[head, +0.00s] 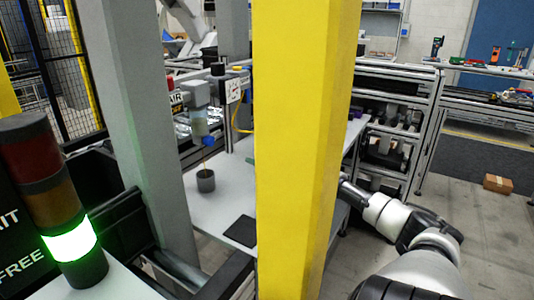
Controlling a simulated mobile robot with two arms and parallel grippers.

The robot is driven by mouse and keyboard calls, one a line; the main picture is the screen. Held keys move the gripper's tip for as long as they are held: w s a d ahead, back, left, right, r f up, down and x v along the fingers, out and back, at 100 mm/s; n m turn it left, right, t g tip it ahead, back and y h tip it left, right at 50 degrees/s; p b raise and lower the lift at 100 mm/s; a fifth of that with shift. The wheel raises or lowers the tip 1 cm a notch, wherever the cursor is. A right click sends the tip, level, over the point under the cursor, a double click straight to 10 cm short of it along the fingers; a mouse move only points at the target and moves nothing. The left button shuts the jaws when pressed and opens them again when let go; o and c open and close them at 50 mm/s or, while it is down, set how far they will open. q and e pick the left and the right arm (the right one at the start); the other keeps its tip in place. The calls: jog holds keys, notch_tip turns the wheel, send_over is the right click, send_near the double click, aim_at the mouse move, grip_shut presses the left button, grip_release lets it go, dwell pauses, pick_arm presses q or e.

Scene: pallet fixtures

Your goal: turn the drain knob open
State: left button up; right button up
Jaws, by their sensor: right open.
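The drain knob (208,142) is a small blue piece at the bottom of the clear filter bowl (200,123), which hangs under a grey air unit beside a round gauge (233,91). A thin yellowish line runs down from the knob to a dark grey cup (205,184) on the light table. My right arm comes in from the lower right, and my right gripper (346,180) is at the right edge of the yellow post, well right of the knob. It is open; its fingertips are largely hidden by the post. My left gripper is not in view.
A wide yellow post (300,150) stands close in front, hiding the middle of the table (215,212). A grey post (145,110) stands left of the knob. A signal tower (52,200) glows green at left. A dark flat pad (242,231) lies on the table.

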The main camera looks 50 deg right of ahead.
jog(key=shift+s+d, duration=0.25)
jog(key=shift+s, duration=0.35)
jog(key=shift+s+d, duration=0.2)
jog(key=shift+s, duration=0.35)
